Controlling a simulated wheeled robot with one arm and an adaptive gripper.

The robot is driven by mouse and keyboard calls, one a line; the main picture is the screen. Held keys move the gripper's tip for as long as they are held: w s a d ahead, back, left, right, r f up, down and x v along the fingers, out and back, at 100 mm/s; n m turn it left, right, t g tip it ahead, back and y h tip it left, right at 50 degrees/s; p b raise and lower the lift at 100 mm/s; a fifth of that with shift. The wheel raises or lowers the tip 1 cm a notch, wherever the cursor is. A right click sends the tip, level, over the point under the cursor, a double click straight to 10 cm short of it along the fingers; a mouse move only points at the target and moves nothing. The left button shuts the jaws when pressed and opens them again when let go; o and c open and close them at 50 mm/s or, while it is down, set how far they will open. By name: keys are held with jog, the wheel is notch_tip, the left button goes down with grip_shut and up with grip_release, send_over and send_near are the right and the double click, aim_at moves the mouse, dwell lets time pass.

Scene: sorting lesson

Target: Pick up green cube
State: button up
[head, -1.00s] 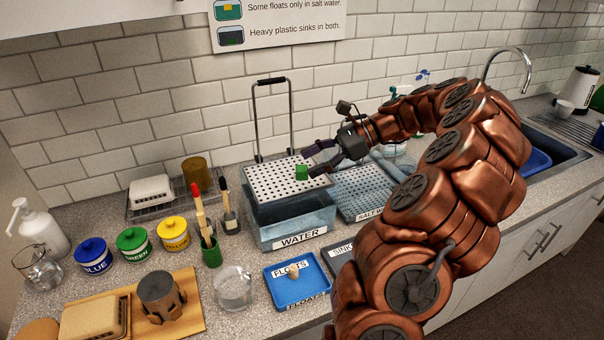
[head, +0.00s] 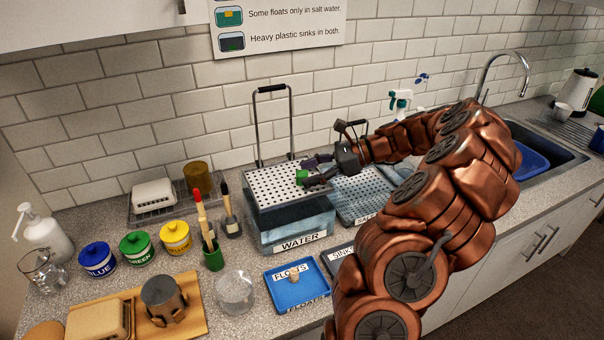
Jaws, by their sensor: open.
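The small green cube (head: 301,176) rests on the perforated white tray (head: 268,190) over the water tank, near the tray's right side. My gripper (head: 308,172) is open at the cube, reaching in from the right. One dark finger is behind the cube and the other is at its right front. I cannot tell whether either finger touches it. The cube's right side is partly hidden by the finger.
The WATER tank (head: 290,232) has a tall handle (head: 291,125) rising behind the tray. A salt water tank's perforated tray (head: 362,192) lies right. A blue FLOATS tray (head: 285,299) and a SINKS tray (head: 336,258) are in front. A brush holder (head: 213,256) stands left.

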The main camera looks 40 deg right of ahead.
jog(key=shift+x, duration=1.2)
jog(key=c, duration=1.1)
